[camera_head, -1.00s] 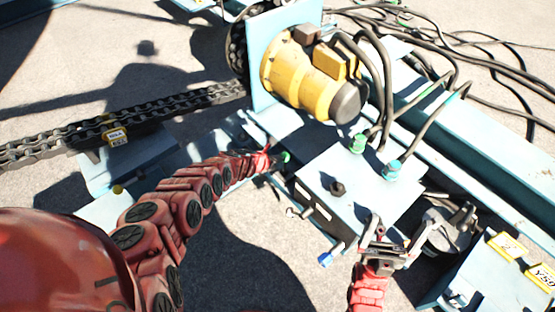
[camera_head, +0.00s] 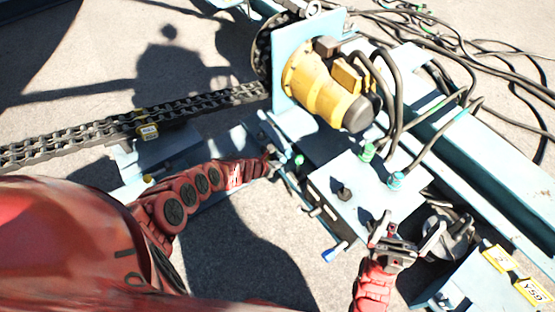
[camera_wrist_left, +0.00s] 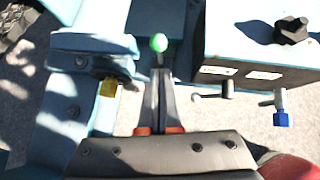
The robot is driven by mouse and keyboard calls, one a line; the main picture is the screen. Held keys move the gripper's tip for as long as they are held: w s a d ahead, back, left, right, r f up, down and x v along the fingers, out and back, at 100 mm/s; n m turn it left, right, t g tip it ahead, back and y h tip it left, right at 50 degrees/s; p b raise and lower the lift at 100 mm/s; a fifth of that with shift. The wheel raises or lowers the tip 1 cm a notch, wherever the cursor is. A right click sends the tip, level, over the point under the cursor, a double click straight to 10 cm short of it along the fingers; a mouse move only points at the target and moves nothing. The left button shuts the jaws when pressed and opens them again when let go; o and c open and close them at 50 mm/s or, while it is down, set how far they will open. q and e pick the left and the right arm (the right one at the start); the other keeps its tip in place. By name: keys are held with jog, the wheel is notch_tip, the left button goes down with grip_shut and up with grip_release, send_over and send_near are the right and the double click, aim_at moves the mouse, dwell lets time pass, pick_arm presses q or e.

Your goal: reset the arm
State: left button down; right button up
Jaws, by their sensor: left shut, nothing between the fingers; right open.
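My left gripper (camera_head: 279,164) reaches in from the left in the head view, beside a small green-tipped lever (camera_head: 298,160) on the blue machine. In the left wrist view the two fingers (camera_wrist_left: 160,98) are together and empty, pointing at the green tip (camera_wrist_left: 159,43). I cannot tell whether they touch it. My right gripper (camera_head: 408,232) is open at the lower right, in front of the pale blue control box (camera_head: 362,205). I see nothing between its fingers.
A yellow motor (camera_head: 322,92) stands behind the box, with black cables to the right. A chain (camera_head: 200,104) runs left. A black knob (camera_head: 344,194) tops the box; a blue-tipped lever (camera_head: 330,254) sticks out in front. Bare ground (camera_head: 265,225) lies between my arms.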

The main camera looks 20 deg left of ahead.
pick_arm(q)
jog(key=shift+s+r, duration=0.2)
jog(key=shift+r, duration=0.1)
jog(key=shift+a, duration=0.1)
dwell(0.3)
